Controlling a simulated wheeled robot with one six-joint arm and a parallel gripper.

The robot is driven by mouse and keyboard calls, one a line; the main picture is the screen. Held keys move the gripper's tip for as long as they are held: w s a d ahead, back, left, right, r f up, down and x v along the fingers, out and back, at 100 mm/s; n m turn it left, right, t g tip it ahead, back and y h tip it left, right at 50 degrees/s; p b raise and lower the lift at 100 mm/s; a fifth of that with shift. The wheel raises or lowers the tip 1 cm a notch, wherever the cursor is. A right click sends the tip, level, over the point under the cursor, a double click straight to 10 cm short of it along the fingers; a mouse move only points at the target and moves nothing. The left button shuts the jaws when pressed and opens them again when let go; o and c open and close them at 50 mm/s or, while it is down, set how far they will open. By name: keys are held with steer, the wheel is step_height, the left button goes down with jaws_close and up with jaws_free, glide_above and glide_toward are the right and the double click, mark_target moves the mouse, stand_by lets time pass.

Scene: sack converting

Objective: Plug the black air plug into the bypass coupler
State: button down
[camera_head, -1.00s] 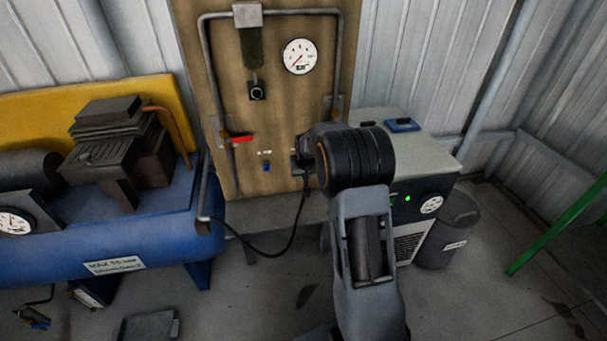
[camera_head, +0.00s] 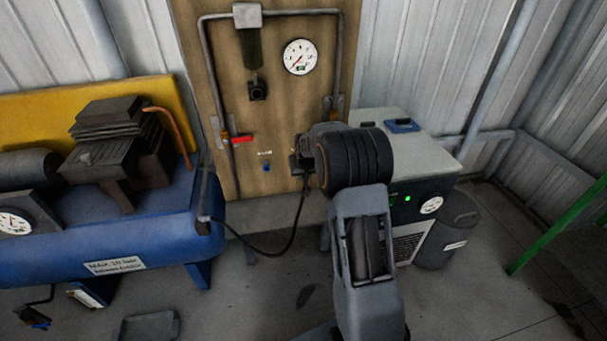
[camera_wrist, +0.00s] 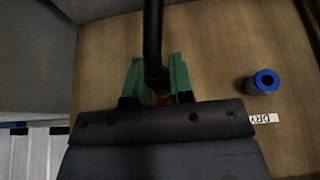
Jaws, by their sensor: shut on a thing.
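My gripper (camera_wrist: 155,92) has green finger pads and is shut on the black air plug, which is mostly hidden between them. The plug's black hose (camera_wrist: 153,40) runs up out of the pads in the wrist view. A small orange-red patch shows at the pads. In the head view my gripper (camera_head: 300,160) is close to the wooden board (camera_head: 225,100). A blue-ringed coupler (camera_wrist: 265,81) on the board is apart from the gripper; its label (camera_wrist: 264,118) seems to read DRY. It also shows in the head view (camera_head: 266,167). I cannot make out the bypass coupler.
The hose (camera_head: 285,245) hangs in a loop toward the blue compressor tank (camera_head: 130,235). A red valve handle (camera_head: 242,140), a gauge (camera_head: 300,57) and pipes are on the board. A grey dryer cabinet (camera_head: 430,160) stands right of my arm.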

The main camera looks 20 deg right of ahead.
steer(key=shift+w+d, duration=0.15)
steer(key=shift+w, duration=0.7)
steer(key=c, duration=0.9)
jaws_free()
steer(key=shift+r, duration=0.1)
